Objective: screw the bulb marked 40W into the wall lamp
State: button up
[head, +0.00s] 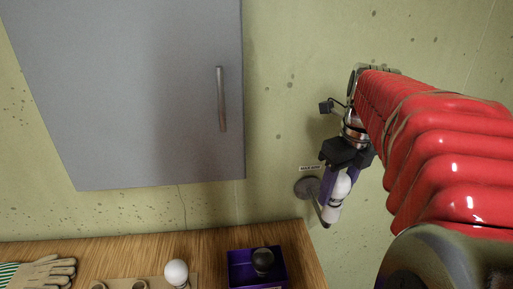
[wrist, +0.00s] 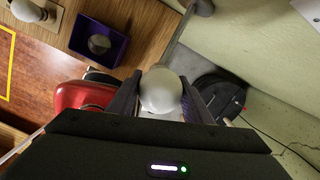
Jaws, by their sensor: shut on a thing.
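A white round bulb (head: 342,186) is held between the two fingers of my gripper (head: 338,180), which points down. It also shows in the wrist view (wrist: 161,91), glass toward the camera; I see no marking on it. The wall lamp (head: 306,187) has a round grey wall plate, and its arm slopes down to a pale socket (head: 330,213) just below the bulb. In the wrist view, the lamp arm (wrist: 178,38) runs behind the bulb, which hides the socket. The bulb looks lined up over the socket; whether its base is in it, I cannot tell.
On the wooden bench (head: 215,243) are a white bulb (head: 176,272) in a holder, a purple box (head: 240,268) with a dark bulb (head: 263,260), and gloves (head: 45,272). A grey cabinet (head: 140,90) hangs left. A small label (head: 310,168) sits above the lamp plate.

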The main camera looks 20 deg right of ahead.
jog(key=shift+m, duration=1.5)
jog(key=shift+m+h, duration=0.3)
jog(key=shift+m, duration=1.4)
jog(key=o, duration=1.1)
jog(key=shift+r, duration=0.1)
jog(key=r, duration=0.4)
jog(key=s+r, duration=0.1)
jog(key=r, duration=0.8)
jog(key=shift+s+a+r, duration=0.2)
jog(key=shift+s+a, duration=0.05)
jog(key=shift+a, duration=0.1)
